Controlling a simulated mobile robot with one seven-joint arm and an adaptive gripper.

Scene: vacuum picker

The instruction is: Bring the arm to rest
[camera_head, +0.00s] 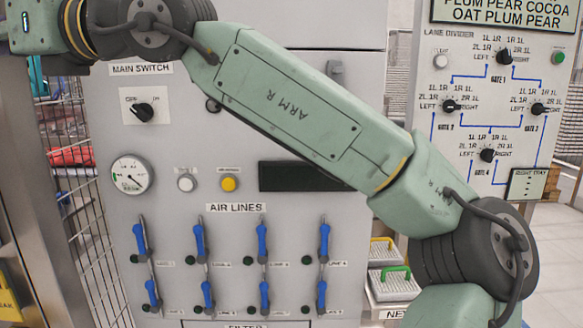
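My arm, pale green with dark joints, crosses the view from the lower right to the upper left, in front of a grey control panel (185,235). Its long link carries the lettering "ARM R". A dark joint and a further green link lie at the top left, cut off by the picture edge. My gripper is not in view, so whether it holds anything is hidden. The arm covers part of the panel's upper right.
The panel has a main switch (145,112), gauge (131,174), yellow button (229,184), dark display (290,177) and several blue-handled levers (201,240). A lane divider board (480,75) with knobs stands right. Handled trays (388,283) sit low. Wire fencing (90,225) is left.

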